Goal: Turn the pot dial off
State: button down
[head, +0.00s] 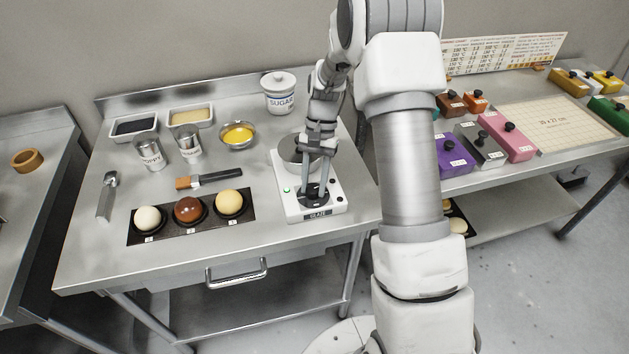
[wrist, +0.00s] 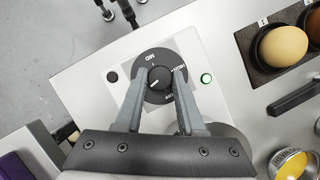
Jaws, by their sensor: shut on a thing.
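The white glaze warmer (head: 297,212) stands at the right of the near steel table, with a metal pot (head: 292,158) on its rear part, partly hidden by my gripper. Its round black dial (wrist: 153,64) is at the front. The dial face shows MED, HIGH and a lower label too small to read; a white pointer mark on the knob slants down-left in the wrist view. A green lamp (wrist: 206,78) glows beside it. My gripper (wrist: 161,76) points down at the dial, its two fingers shut on the knob; it also shows in the head view (head: 314,190).
A black tray (head: 168,233) with several glazed balls lies left of the warmer, with a brush (head: 208,180) behind it. The right table holds colored blocks (head: 455,155).

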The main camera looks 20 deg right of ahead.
jog(key=n+h, duration=0.1)
jog(key=n, duration=0.2)
jog(key=shift+a+n, duration=0.15)
jog(key=shift+n, duration=0.25)
jog(key=n+h, duration=0.1)
jog(key=n, duration=0.2)
jog(key=shift+a+n+h, duration=0.1)
jog(key=shift+n+h, duration=0.2)
jog(key=shift+h, duration=0.1)
jog(key=n+h, duration=0.1)
jog(key=n, duration=0.2)
jog(key=shift+a+n, duration=0.1)
jog(key=shift+n, duration=0.2)
jog(key=shift+n+t+h, duration=0.4)
jog(key=shift+n+h, duration=0.5)
jog(key=shift+n, duration=1.2)
jog(key=shift+s, duration=0.1)
jog(key=c, duration=0.5)
grip_release()
